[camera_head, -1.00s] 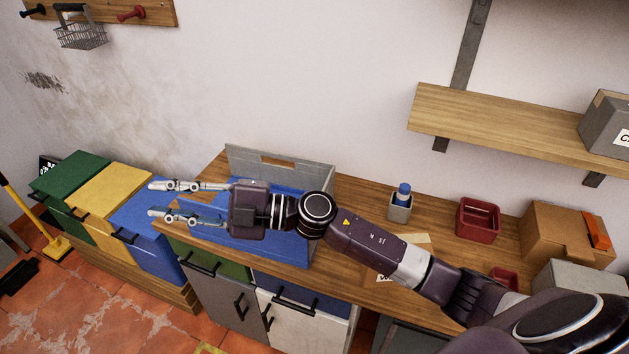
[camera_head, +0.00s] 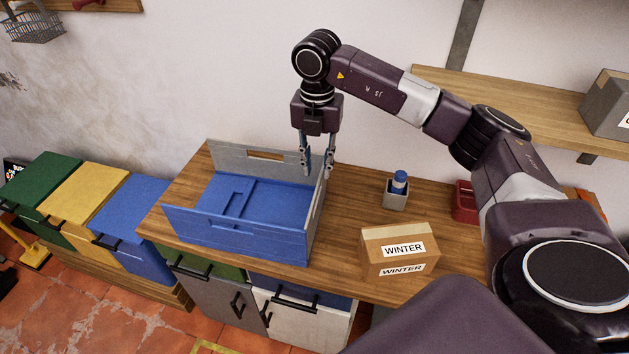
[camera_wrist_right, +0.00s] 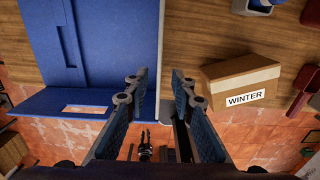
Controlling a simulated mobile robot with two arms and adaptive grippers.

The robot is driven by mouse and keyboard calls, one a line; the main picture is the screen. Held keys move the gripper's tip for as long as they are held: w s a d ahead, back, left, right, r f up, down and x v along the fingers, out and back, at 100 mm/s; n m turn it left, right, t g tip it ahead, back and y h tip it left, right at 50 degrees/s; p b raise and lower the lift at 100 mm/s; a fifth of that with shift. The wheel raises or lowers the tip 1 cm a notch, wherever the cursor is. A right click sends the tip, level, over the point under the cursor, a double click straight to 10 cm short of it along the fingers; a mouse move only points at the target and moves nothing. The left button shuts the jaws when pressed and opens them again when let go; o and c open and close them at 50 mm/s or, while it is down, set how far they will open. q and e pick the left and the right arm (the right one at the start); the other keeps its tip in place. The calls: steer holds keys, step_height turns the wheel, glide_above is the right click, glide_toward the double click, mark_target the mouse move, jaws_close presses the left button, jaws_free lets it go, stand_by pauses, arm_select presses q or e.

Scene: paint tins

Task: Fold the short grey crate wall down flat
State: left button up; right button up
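The crate has a blue body (camera_head: 235,235) and stands on the wooden worktop. Its short grey wall (camera_head: 315,213) stands upright at the right end; in the right wrist view this wall (camera_wrist_right: 161,55) is a thin edge seen from above. Its long grey back wall (camera_head: 235,157), with a handle slot, is also upright. My right gripper (camera_head: 318,170) points down at the far part of the short wall, fingers open. In the right wrist view my right gripper (camera_wrist_right: 158,82) has one finger on each side of the wall's line; contact cannot be told. My left gripper does not show clearly.
A cardboard box marked WINTER (camera_head: 400,250) stands right of the crate. A grey pot with a blue-capped bottle (camera_head: 396,193) and a red bin (camera_head: 466,203) stand farther right. A wooden shelf (camera_head: 520,112) is above. Worktop between crate and WINTER box is clear.

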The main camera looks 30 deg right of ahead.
mark_target(316, 189)
step_height(316, 189, down, 5)
steer(key=shift+f+p, duration=0.15)
steer(key=shift+p, duration=0.65)
steer(key=shift+a+f, duration=0.1)
steer(key=shift+f, duration=0.55)
jaws_close()
